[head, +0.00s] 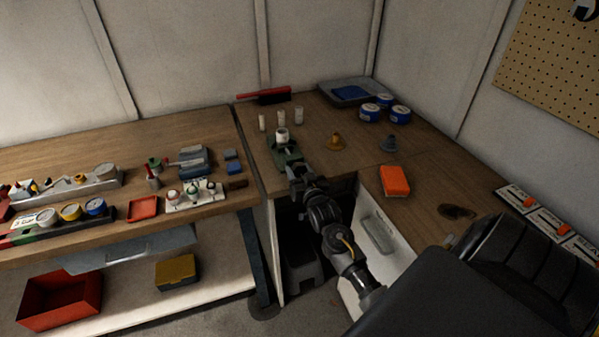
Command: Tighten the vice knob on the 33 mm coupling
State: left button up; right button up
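A small green vice (288,153) stands near the front edge of the right-hand bench, at its left end. A short white cylinder, seemingly the coupling (282,134), sits upright at the top of the vice. My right gripper (296,174) is at the near end of the vice, with the arm coming up from the lower right. The gripper covers that end, so the knob is hidden. I cannot tell whether its fingers touch or hold the knob. My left gripper is not in view.
Several small white cylinders (299,115) stand behind the vice. The left bench (130,147) holds gauges and trays. Bench space right of the vice is clear.

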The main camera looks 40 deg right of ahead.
jog(key=c, duration=0.3)
jog(key=shift+r+m+p, duration=0.15)
jog(key=shift+m+p, duration=0.25)
jog(key=shift+m, duration=0.5)
jog(key=o, duration=1)
jog(key=b+v, duration=0.1)
jog(key=v, duration=0.9)
jog(key=shift+s+a+b, duration=0.15)
jog(key=shift+s+b, duration=0.2)
jog(key=shift+b, duration=0.05)
